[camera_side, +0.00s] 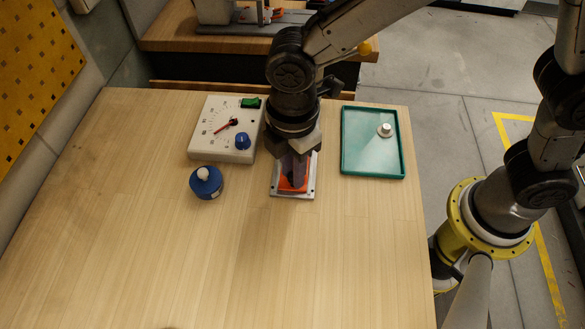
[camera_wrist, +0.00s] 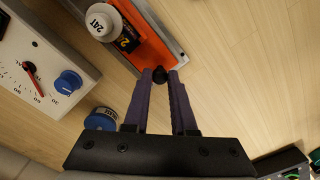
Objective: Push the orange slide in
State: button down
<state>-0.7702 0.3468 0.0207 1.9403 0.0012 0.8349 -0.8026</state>
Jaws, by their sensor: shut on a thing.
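The orange slide (camera_wrist: 150,48) sits on a metal plate (camera_wrist: 178,30). A small black knob (camera_wrist: 160,74) is at its near end in the wrist view. My gripper (camera_wrist: 160,78) is shut on this knob, with one purple finger on each side of it. In the side view, my gripper (camera_side: 292,170) points down over the slide (camera_side: 288,184) and hides much of it. The metal plate (camera_side: 307,190) shows around it.
A white panel (camera_side: 213,150) with a dial, red pointer, green switch and blue knob lies left of the plate. A blue round object (camera_side: 206,183) with a pale top stands in front of it. A teal tray (camera_side: 362,172) holding a small metal part (camera_side: 385,130) lies right. The front table is clear.

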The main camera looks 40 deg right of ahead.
jog(key=w+d, duration=0.5)
jog(key=shift+w+d+r, duration=0.1)
jog(key=shift+w+d, duration=0.15)
jog(key=shift+w, duration=0.05)
jog(key=c, duration=0.7)
grip_release()
jog(key=shift+c, duration=0.2)
notch_tip(320, 180, up, 14)
jog(key=shift+d, duration=0.1)
